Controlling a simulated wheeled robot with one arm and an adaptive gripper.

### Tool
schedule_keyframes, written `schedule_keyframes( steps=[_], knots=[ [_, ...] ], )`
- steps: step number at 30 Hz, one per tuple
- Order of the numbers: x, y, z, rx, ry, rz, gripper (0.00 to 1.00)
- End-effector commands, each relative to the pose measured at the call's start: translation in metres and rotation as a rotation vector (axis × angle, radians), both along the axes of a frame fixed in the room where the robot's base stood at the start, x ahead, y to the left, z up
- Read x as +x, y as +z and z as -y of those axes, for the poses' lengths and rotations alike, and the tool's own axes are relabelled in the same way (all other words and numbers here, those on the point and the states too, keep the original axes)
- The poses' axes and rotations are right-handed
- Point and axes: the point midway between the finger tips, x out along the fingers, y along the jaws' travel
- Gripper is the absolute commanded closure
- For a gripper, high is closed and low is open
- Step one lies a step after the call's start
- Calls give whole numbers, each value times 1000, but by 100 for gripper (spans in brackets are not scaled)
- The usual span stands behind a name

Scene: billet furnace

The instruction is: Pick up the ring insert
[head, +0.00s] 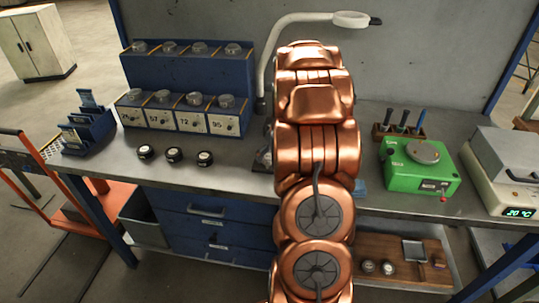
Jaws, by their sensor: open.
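No part that I can tell for certain as the ring insert stands out. Three small dark round pieces with pale tops (174,155) lie on the bench in front of the rack. My copper-coloured arm rises through the middle of the picture and covers the bench behind it. My gripper is not visible, hidden behind the arm or out of frame.
A blue holder (88,125) stands at the bench's left end. A white lamp arm (265,65) curves behind my arm. At right are a green device (420,168), a tool block (398,132) and a box with a 20 °C display (505,172). Bare bench (228,165) shows left of my arm.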

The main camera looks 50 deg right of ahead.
Motion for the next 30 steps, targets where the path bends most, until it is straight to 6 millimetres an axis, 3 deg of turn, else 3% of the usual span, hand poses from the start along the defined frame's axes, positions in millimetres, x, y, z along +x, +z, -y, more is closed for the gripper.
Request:
schedule_keyframes(
  steps=[13,30],
  knots=[
    [4,-12,0,0,0,-1,7],
    [4,-11,0,0,0,-1,65]
  ],
)
